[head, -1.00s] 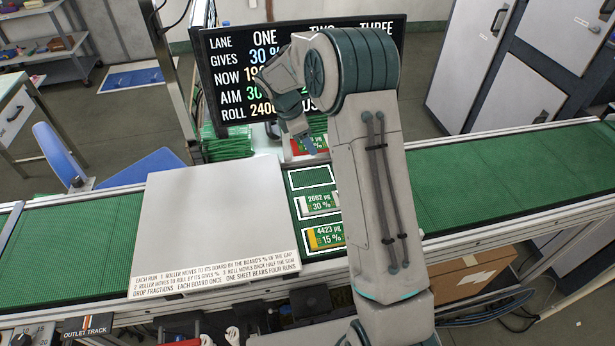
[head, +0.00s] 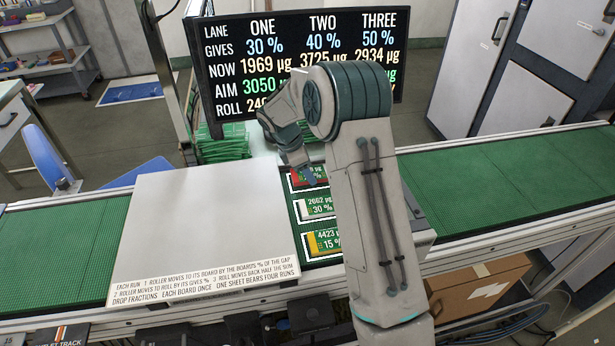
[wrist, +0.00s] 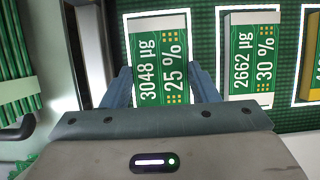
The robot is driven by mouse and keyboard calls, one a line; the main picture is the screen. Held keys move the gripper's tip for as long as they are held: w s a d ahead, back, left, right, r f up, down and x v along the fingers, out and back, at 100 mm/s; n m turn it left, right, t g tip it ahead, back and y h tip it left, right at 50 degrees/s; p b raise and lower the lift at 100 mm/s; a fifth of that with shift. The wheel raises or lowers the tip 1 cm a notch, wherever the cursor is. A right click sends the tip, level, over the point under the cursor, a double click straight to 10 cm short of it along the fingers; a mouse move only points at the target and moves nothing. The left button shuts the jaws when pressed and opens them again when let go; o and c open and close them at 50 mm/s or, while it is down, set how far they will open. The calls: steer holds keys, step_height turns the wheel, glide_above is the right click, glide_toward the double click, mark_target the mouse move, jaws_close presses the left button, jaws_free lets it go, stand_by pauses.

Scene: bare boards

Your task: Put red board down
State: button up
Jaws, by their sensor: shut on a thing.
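The red board (head: 296,178), a green card with a white label and a red edge, is at the far white-outlined slot in the head view, partly hidden by my gripper. In the wrist view the board (wrist: 160,40) reads 3048 µg, 25 %. My gripper (wrist: 161,88) has a finger on each side of it and is shut on it. The board appears within the slot's white outline; I cannot tell whether its underside touches the surface.
A 2662 µg, 30 % board (head: 318,207) and a yellow-edged 4423 µg, 15 % board (head: 323,241) lie in neighbouring slots. A grey panel with printed rules (head: 195,235) stands left. The lane display (head: 225,70) is behind, near stacked green boards (head: 222,148).

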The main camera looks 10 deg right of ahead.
steer(key=shift+f, duration=0.6)
steer(key=shift+r, duration=0.1)
steer(key=o, duration=1)
